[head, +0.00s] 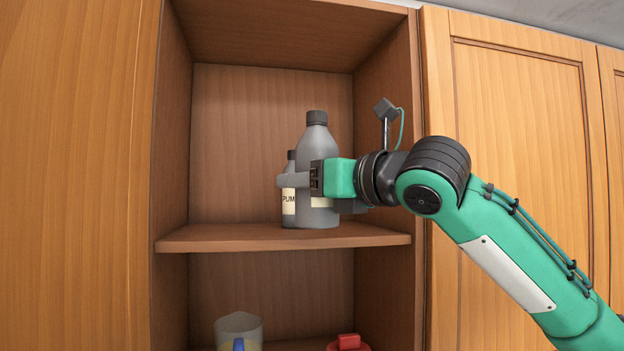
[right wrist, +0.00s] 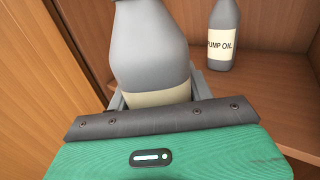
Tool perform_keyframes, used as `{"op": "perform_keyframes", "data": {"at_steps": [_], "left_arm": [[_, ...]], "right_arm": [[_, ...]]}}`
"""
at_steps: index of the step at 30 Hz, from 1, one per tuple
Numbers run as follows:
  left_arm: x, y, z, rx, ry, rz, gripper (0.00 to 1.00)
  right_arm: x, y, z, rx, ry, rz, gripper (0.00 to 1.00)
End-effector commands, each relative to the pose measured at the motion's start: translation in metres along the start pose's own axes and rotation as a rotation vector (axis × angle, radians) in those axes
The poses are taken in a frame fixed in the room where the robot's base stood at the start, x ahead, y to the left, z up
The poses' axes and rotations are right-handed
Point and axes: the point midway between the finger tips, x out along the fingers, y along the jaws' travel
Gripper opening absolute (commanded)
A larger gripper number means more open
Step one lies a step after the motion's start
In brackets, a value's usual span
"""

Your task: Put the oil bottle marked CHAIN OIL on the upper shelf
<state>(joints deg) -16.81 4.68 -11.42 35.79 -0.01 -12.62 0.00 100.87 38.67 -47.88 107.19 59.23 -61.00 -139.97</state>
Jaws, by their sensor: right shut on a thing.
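A large grey bottle (head: 317,140) with a dark cap is upright at the upper shelf (head: 230,238) of the open cabinet. My right gripper (head: 308,182) is shut around its middle; the bottle also shows in the right wrist view (right wrist: 148,45). Its cream label is mostly covered by the gripper, so I cannot read it. Its base is at or just above the shelf board; I cannot tell if it touches. A second grey bottle (head: 289,211), marked PUMP OIL in the right wrist view (right wrist: 224,47), stands on the shelf behind it. My left gripper is not in view.
The upper shelf is free to the left of the bottles. Cabinet side walls (head: 172,130) bound it. Below, a clear container (head: 238,328) and a red item (head: 348,344) show at the lower compartment. Closed wooden doors (head: 520,110) flank the opening.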

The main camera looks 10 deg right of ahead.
Motion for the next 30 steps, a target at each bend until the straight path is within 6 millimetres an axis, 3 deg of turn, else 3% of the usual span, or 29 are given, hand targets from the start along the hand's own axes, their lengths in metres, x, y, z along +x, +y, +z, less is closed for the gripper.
{"op": "perform_keyframes", "data": {"at_steps": [30], "left_arm": [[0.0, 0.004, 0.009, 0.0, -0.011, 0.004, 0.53]], "right_arm": [[0.084, -0.057, -0.005, 0.002, -0.001, 0.0, 0.2]]}}
